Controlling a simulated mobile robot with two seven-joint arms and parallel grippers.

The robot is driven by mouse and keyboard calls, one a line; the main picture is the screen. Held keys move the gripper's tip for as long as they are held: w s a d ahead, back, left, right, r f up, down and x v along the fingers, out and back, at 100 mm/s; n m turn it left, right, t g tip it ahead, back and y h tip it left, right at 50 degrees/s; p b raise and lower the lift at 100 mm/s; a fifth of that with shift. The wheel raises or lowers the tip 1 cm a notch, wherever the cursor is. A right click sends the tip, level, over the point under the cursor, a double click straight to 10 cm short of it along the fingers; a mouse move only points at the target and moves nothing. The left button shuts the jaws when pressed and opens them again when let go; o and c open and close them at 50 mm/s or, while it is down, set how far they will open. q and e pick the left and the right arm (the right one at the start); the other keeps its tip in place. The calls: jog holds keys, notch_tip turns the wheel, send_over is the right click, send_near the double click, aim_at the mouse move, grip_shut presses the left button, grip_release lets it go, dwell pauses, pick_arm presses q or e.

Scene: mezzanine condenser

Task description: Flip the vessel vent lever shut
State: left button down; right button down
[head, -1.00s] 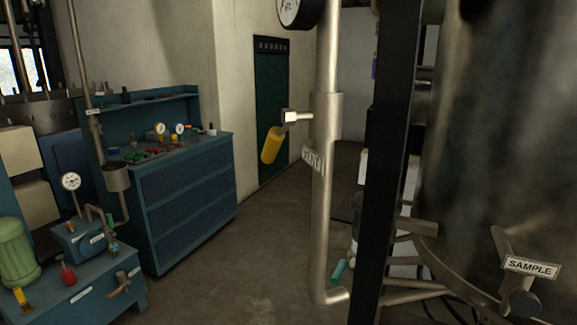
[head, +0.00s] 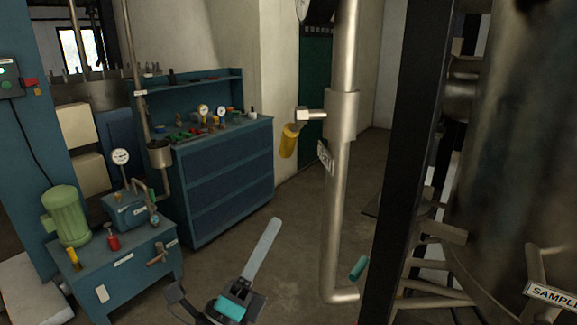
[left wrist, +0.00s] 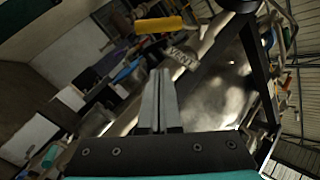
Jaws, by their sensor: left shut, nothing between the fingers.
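The vessel vent lever has a yellow handle (head: 289,141) hanging down, slightly tilted, from a short side fitting (head: 309,114) on a vertical steel pipe (head: 341,205). A tag (head: 325,157) hangs on the pipe below the fitting. In the left wrist view the yellow handle (left wrist: 160,25) lies near the top, beyond the fingertips. My left gripper (head: 274,222) is shut and empty, lower in the head view than the lever and left of the pipe. Its closed fingers also show in the left wrist view (left wrist: 160,72), apart from the handle. My right gripper is not in view.
A black post (head: 408,160) and the large vessel (head: 500,130) stand right of the pipe. A teal handle (head: 358,268) sits by the pipe's lower bend. A blue workbench (head: 225,178) and a pump unit (head: 135,265) stand left. Open floor lies between bench and pipe.

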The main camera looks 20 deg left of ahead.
aim_at(293, 137)
pick_arm(q)
jog(key=w+r+p, duration=0.2)
jog(key=w+r, duration=0.5)
jog(key=w, duration=0.1)
jog(key=shift+w+d+r, duration=0.15)
jog(key=shift+w+r, duration=0.15)
jog(key=shift+r, duration=0.1)
